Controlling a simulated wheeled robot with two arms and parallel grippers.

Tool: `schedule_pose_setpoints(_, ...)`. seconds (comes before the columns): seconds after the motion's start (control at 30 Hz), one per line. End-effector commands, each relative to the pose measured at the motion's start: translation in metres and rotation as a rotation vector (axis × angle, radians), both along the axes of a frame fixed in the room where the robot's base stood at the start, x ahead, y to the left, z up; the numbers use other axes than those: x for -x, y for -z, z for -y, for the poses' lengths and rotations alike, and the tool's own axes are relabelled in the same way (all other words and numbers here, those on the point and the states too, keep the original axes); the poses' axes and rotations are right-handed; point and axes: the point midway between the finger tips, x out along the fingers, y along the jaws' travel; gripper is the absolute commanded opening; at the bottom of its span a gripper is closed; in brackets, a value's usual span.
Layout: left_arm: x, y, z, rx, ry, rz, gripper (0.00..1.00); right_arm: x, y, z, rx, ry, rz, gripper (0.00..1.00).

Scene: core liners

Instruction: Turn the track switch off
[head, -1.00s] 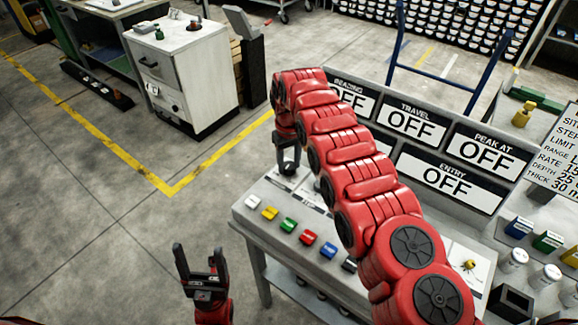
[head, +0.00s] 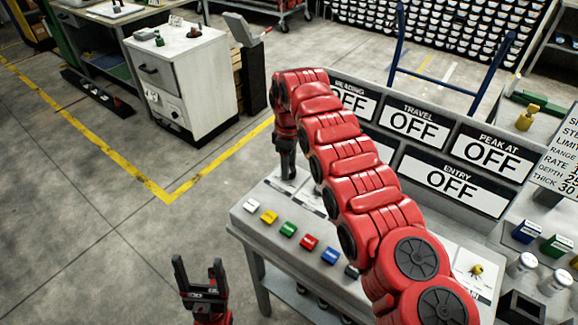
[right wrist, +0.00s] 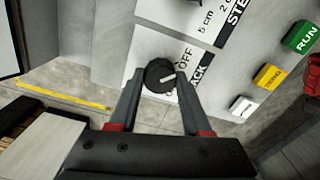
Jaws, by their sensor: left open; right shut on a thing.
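The track switch (right wrist: 158,72) is a round black knob with a pale pointer line, on a white label plate in the right wrist view. The pointer faces roughly right in that picture. "OFF" shows above right of the knob, and the end of "TRACK" to its right; the fingers hide part of the label. My right gripper (right wrist: 160,84) has its fingers on either side of the knob, shut on it. In the head view my right gripper (head: 287,172) points down at the console's far left corner, and the knob is hidden. My left gripper (head: 200,276) is open and empty, left of the console.
The console (head: 262,237) carries a row of coloured buttons, including white (head: 251,206), yellow (head: 269,217) and red (head: 309,243). Display panels reading OFF (head: 412,124) stand behind. My right arm crosses above the console. Open floor lies to the left.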

Motion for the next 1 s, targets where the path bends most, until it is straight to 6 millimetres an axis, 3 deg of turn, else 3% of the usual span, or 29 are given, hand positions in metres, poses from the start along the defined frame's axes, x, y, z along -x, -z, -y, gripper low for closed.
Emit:
schedule_pose_setpoints(0.57, 0.0001, -0.0002, 0.0000, 0.000, 0.000, 0.000, 0.73, -0.0013, -0.0017, 0.0002, 0.000, -0.028, 0.004, 0.00)
schedule_pose_setpoints(0.6, 0.0000, -0.0001, 0.0000, 0.000, 0.000, 0.000, 0.73, -0.0013, -0.0017, 0.0002, 0.000, -0.028, 0.004, 0.55)
schedule_pose_setpoints(0.73, 0.0000, -0.0001, 0.0000, 0.000, 0.000, 0.000, 0.73, -0.0009, -0.0012, 0.0001, -0.001, -0.028, 0.004, 0.78)
schedule_pose_setpoints(1.0, 0.0000, 0.0000, 0.0000, 0.000, 0.000, 0.000, 0.73, -0.0004, -0.0009, 0.0001, -0.001, -0.027, 0.001, 0.78)
